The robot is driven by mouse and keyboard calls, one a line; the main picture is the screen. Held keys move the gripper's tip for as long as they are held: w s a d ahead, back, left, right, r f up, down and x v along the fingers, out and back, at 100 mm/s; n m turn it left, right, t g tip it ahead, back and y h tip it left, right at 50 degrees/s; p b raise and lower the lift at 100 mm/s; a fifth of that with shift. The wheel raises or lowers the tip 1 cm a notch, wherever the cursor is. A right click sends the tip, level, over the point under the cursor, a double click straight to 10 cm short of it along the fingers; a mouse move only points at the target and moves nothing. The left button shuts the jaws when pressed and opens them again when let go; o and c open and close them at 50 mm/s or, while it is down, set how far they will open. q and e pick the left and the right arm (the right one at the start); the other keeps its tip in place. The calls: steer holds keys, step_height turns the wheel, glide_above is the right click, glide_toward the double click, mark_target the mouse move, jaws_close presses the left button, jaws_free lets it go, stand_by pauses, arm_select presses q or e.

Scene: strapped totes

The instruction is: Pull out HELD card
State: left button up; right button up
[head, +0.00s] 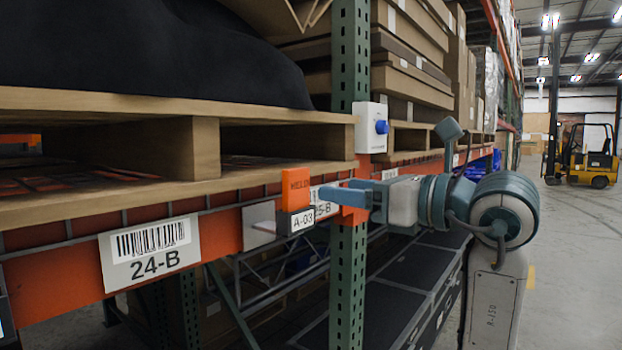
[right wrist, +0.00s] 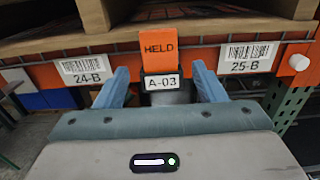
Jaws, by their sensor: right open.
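The orange HELD card (head: 296,186) stands upright in a small dark holder labelled A-03 (head: 302,221) on the orange rack beam. In the right wrist view the card (right wrist: 158,47) is straight ahead, its lower end inside the holder (right wrist: 161,82). My right gripper (head: 335,196) is open, with its blue fingers pointing at the holder from the right. In the right wrist view its fingertips (right wrist: 160,72) are spread to either side of the card and holder, with gaps on both sides. My left gripper is not in view.
The orange beam (head: 75,279) bears labels 24-B (head: 150,252) and 25-B. A wooden pallet (head: 90,108) with a dark load lies just above. A green upright (head: 348,285) and a white box with a blue knob (head: 371,127) are close by. A yellow forklift (head: 589,155) stands far off; the aisle floor is clear.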

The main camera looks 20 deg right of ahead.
mark_target(300, 182)
steer(key=p+x, duration=0.1)
steer(key=x, duration=0.7)
steer(key=shift+w+a, duration=0.25)
steer(key=shift+a, duration=0.05)
steer(key=shift+x, duration=0.8)
steer(key=shift+c, duration=0.4)
steer(key=c, duration=0.8)
steer(key=shift+r, duration=0.15)
steer(key=shift+r+p, duration=1.75)
steer(key=shift+r, duration=0.6)
